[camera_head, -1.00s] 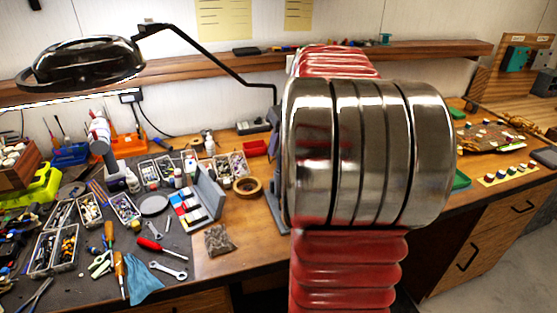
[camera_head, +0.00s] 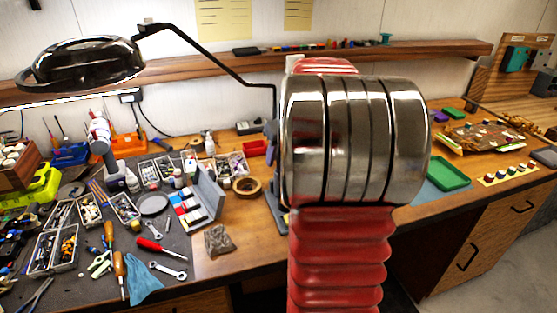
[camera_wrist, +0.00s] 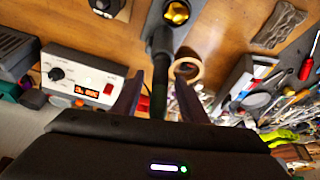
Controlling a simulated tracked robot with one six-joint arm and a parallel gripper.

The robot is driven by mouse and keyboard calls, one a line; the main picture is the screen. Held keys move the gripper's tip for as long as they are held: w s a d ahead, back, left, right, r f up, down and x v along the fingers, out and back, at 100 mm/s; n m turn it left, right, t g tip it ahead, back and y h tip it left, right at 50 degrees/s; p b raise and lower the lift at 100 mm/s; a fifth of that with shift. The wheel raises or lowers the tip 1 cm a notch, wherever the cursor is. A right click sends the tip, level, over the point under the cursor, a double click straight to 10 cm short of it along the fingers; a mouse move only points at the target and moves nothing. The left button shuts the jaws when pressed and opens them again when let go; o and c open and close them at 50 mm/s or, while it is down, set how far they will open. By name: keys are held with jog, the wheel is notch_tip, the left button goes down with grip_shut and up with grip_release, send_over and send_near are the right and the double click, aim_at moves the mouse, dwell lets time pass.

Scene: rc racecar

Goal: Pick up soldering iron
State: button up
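In the wrist view, the soldering iron (camera_wrist: 161,62) appears as a dark handle beside a grey stand with a gold wire cleaner (camera_wrist: 176,12). The handle runs down the picture into the gap between the fingers of my gripper (camera_wrist: 158,82). The fingers are spread, one on each side of the handle, with visible gaps. I cannot tell how deep the handle sits between them. In the head view, my arm hides the gripper and the iron.
A white soldering station (camera_wrist: 85,78) with a lit display stands left in the wrist view. A tape roll (camera_head: 247,186), a brown pouch (camera_head: 218,240) and a grey case (camera_head: 205,200) lie on the bench. A lamp (camera_head: 85,65) overhangs the left. A green tray (camera_head: 440,174) lies right.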

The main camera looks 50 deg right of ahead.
jog(key=shift+c, duration=0.6)
grip_shut()
jog(key=shift+r, duration=0.15)
notch_tip(320, 180, up, 18)
jog(key=shift+f, duration=0.25)
jog(key=shift+r, duration=0.15)
dwell(0.5)
